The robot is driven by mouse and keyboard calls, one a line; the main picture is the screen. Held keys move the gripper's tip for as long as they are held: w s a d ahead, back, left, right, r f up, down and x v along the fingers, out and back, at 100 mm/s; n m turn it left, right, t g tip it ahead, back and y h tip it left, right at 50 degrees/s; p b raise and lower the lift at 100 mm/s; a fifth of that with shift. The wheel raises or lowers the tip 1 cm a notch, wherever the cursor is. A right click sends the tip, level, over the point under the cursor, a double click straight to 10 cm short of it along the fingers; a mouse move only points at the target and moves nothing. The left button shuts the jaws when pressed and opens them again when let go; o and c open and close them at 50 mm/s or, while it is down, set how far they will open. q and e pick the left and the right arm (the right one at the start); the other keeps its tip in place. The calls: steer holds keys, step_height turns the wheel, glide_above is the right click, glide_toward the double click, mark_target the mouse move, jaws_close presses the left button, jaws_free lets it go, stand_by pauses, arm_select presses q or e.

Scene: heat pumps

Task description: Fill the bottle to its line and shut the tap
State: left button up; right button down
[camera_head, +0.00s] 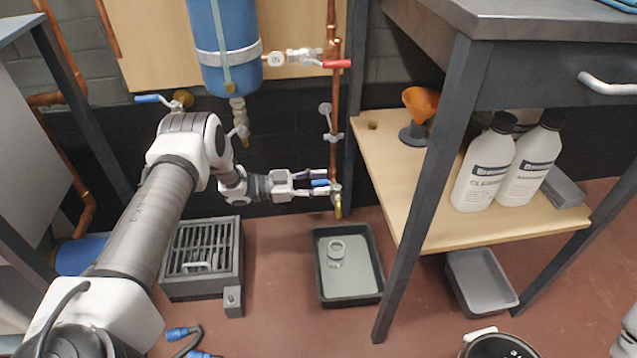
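A small clear bottle (337,261) stands upright in a dark shallow tray (374,262) on the floor. Its fill line and water level are too small to tell. Above the tray, a brass tap (338,206) hangs at the lower end of a copper pipe, with a blue lever (320,183) pointing left. My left gripper (320,182) reaches in from the left at the tap. Its two fingers look spread, one above and one below the lever; contact is not clear. No water stream can be made out. My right gripper is not in view.
A red-handled valve (336,64) sits higher on the pipe, beside a blue tank (225,45). A slatted grey box (202,255) stands left of the tray. At right, a bench shelf (440,225) holds white bottles (484,170) and an orange funnel (420,103).

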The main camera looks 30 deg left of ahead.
arm_select(q)
steer(key=v, duration=0.7)
steer(key=shift+s+a, duration=0.15)
steer(key=shift+s, duration=0.05)
stand_by(0.7)
